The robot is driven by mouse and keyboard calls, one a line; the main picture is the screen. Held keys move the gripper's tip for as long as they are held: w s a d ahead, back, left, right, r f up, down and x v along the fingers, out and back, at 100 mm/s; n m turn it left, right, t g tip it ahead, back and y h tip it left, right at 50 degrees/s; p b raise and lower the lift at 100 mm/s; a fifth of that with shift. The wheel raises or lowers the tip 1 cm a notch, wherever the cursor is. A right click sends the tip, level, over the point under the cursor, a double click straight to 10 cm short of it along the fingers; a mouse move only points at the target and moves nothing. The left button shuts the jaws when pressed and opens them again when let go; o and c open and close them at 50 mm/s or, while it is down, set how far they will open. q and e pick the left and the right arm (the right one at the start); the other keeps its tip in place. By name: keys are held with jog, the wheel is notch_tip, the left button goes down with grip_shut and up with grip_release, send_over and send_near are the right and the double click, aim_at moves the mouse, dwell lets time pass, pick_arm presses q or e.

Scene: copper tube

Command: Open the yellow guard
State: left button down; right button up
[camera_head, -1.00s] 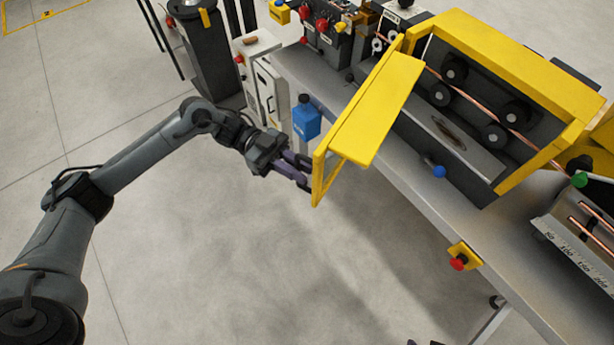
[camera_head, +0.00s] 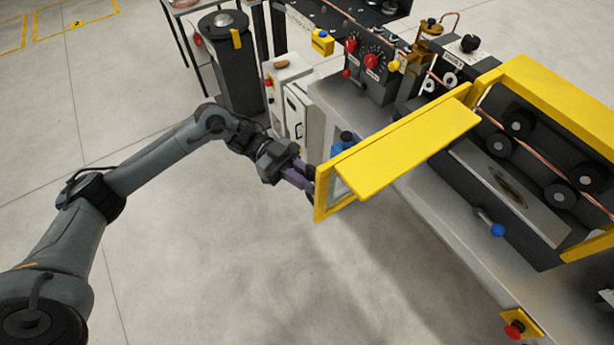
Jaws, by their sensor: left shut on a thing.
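The yellow guard (camera_head: 405,150) is swung out from the yellow frame (camera_head: 566,100) of the machine, and the rollers behind it are exposed. It joins the frame at its right end, and its free left end hangs out past the table's front edge. My left gripper (camera_head: 309,186) is shut on the guard at that free end. The fingertips are partly hidden against the guard's edge, so the exact grip point is hard to see.
A blue bottle (camera_head: 342,142) stands behind the guard, partly hidden by it. A blue-knobbed lever (camera_head: 497,230) and a red stop button (camera_head: 514,330) are at the machine's front. A white cabinet (camera_head: 297,118) stands behind my left gripper. The floor in front is clear.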

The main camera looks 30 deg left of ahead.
pick_arm(q)
jog(key=c, duration=1.3)
grip_release()
jog(key=shift+w+a+b, duration=0.15)
jog(key=shift+a+b, duration=0.65)
jog(key=shift+a, duration=1)
jog(key=shift+w+a+b, duration=0.15)
jog(key=shift+a+b, duration=0.65)
jog(key=shift+a, duration=1)
jog(key=shift+w+a+b, duration=0.15)
jog(key=shift+a+b, duration=0.65)
jog(key=shift+a, duration=1)
